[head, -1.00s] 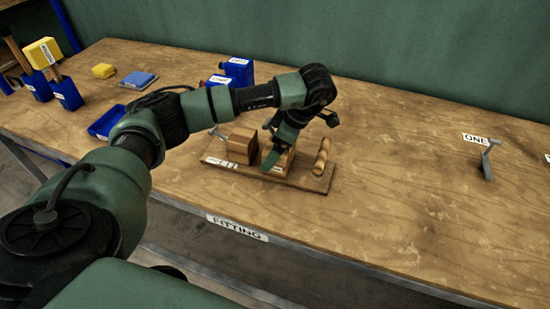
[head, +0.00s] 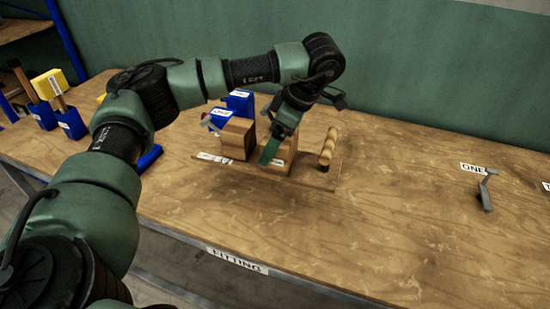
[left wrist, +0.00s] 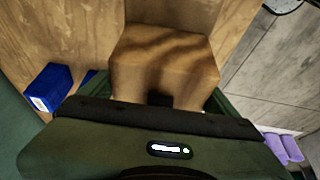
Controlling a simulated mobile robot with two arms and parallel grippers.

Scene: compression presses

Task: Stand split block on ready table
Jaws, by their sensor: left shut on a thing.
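The split block looks like a wooden board (head: 214,158) carrying two wooden blocks, a metal screw handle at its left end and a rounded wooden piece (head: 328,148) at its right. My left gripper (head: 271,152) points down and is shut on the middle block (head: 282,160). The board seems to hang level, a little above the table, with dark shadow below. In the left wrist view the held block (left wrist: 165,60) fills the space between the fingers, whose tips are hidden. My right gripper is not in view. No table labelled ready shows.
The wooden table (head: 380,235) is labelled FITTING. Blue boxes (head: 240,102) stand behind the block. Blue holders (head: 70,123) with a yellow-headed tool are at the left. A grey metal piece (head: 485,190) stands by the label ONE (head: 473,168). The right-front tabletop is clear.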

